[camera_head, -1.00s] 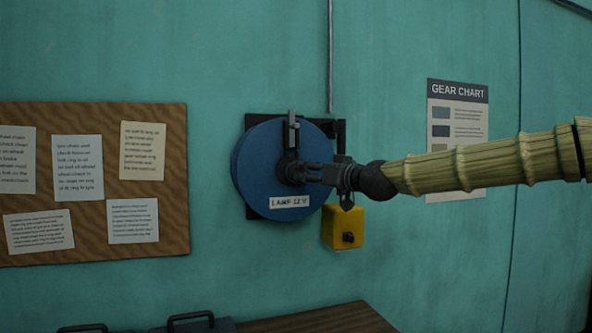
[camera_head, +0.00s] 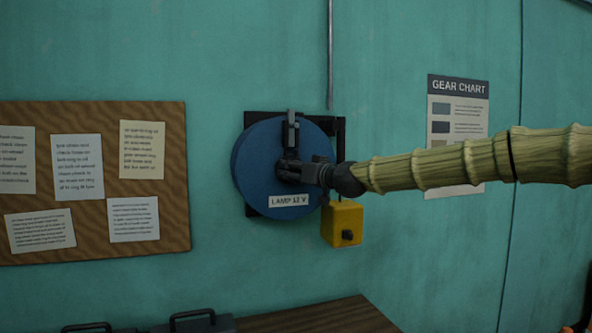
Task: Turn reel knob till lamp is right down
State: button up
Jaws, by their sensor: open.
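A blue round reel (camera_head: 256,150) with a white "LAMP 12 V" label (camera_head: 288,200) is mounted on a dark plate on the teal wall. A dark crank-like piece with an upright handle (camera_head: 291,130) sits at the reel's face. My gripper (camera_head: 290,170) reaches in from the right and sits at the middle of the reel, by the foot of that piece. Its fingers are open; the dark parts overlap, so whether they touch the knob is unclear. A yellow box (camera_head: 342,223) with a dark knob hangs at the reel's lower right. I cannot make out the lamp itself.
A cork board (camera_head: 95,250) with several paper sheets hangs at left. A gear chart (camera_head: 457,100) hangs behind my arm. A brown tabletop (camera_head: 320,318) and dark handled cases (camera_head: 195,322) stand below. A thin cable (camera_head: 330,50) runs up the wall above the reel.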

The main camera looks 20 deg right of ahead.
jog(key=c, duration=0.8)
jog(key=shift+o, duration=0.2)
jog(key=shift+f+m+b, duration=0.2)
jog(key=shift+m+b, duration=0.1)
jog(key=shift+b, duration=0.3)
